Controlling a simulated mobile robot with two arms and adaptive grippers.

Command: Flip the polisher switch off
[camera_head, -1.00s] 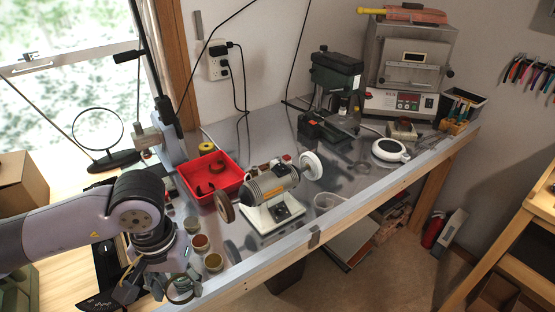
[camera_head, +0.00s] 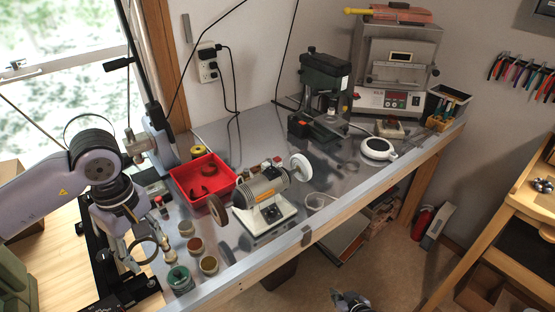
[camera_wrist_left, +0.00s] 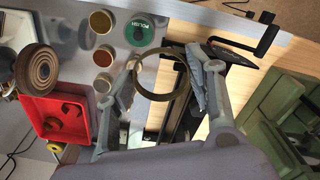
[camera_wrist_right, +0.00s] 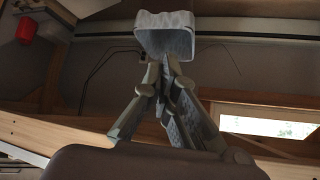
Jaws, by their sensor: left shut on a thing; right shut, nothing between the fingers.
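The polisher (camera_head: 265,188) stands on the metal bench, with a grey motor body, a white wheel at right and a brown wheel at left. Its black switch (camera_head: 272,212) is on the base's front; its position is too small to read. My left gripper (camera_head: 140,248) is shut on a brass-coloured ring, left of the polisher and above the bench's left end. The left wrist view shows the ring (camera_wrist_left: 160,97) between its fingertips. My right gripper (camera_head: 350,303) is at the bottom edge, in front of the bench and below its top. The right wrist view shows its fingers together and empty (camera_wrist_right: 168,68).
Several small tins (camera_head: 196,244) and a green-lidded polish tin (camera_head: 180,280) stand left of the polisher. A red tray (camera_head: 178,186) sits behind them. Floor before the bench is mostly clear.

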